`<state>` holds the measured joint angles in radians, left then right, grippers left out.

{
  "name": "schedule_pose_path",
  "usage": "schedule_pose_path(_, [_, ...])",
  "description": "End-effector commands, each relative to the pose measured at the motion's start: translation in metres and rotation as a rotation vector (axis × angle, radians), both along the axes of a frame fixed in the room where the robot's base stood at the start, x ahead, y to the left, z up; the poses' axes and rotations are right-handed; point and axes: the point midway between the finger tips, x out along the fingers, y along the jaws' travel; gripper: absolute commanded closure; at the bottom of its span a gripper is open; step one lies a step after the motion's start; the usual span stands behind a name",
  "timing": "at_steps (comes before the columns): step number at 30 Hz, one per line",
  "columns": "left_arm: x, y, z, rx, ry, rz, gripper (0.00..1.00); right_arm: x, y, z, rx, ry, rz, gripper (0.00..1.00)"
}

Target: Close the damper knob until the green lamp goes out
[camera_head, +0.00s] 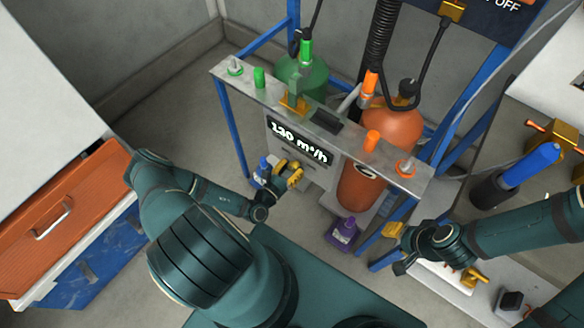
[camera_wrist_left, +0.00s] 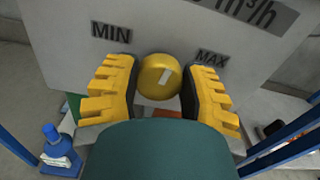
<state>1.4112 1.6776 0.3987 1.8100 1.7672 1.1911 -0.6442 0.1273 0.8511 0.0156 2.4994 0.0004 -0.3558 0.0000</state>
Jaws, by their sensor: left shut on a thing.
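The display (camera_head: 299,142) above appears to read 130 m³/h. Green parts stand on the panel top, but I cannot tell which is the lamp or whether one is lit. My right gripper (camera_head: 398,240) is at the lower right, away from the knob, its opening unclear.
A green cylinder (camera_head: 303,76) and an orange cylinder (camera_head: 394,128) stand behind the metal panel. Blue frame posts (camera_head: 235,148) flank it. A purple bottle (camera_head: 342,234) and a blue bottle (camera_head: 263,168) stand low near it.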

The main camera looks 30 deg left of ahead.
Motion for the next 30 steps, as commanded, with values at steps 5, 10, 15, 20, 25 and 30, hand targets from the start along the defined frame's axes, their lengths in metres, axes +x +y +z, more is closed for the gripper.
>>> schedule_pose_path(5, [0.0003,0.0003,0.0006,-0.07,0.005,0.0,0.92,-0.0003,0.0,0.0023,0.0,0.001,0.0,0.53])
schedule_pose_path(10, [0.0004,0.0009,0.0003,-0.197,0.015,0.0,0.92,-0.0009,0.0001,0.0043,0.0,0.002,0.001,0.53])
schedule_pose_path(15, [0.0004,0.0011,0.0,-0.259,0.02,0.0,0.92,-0.001,0.0001,0.0046,0.0,0.003,0.001,0.53])
schedule_pose_path(20, [0.0005,0.0011,-0.0001,-0.263,0.02,0.0,0.92,-0.001,0.0001,0.0045,0.0,0.003,0.001,0.53])
schedule_pose_path(25, [0.0005,0.001,-0.0001,-0.261,0.02,0.0,0.33,-0.001,0.0001,0.0045,0.0,0.003,0.001,0.53])
schedule_pose_path(30, [0.0004,0.0011,-0.0001,-0.261,0.02,0.0,0.24,-0.001,0.0001,0.0045,0.0,0.002,0.001,0.53])
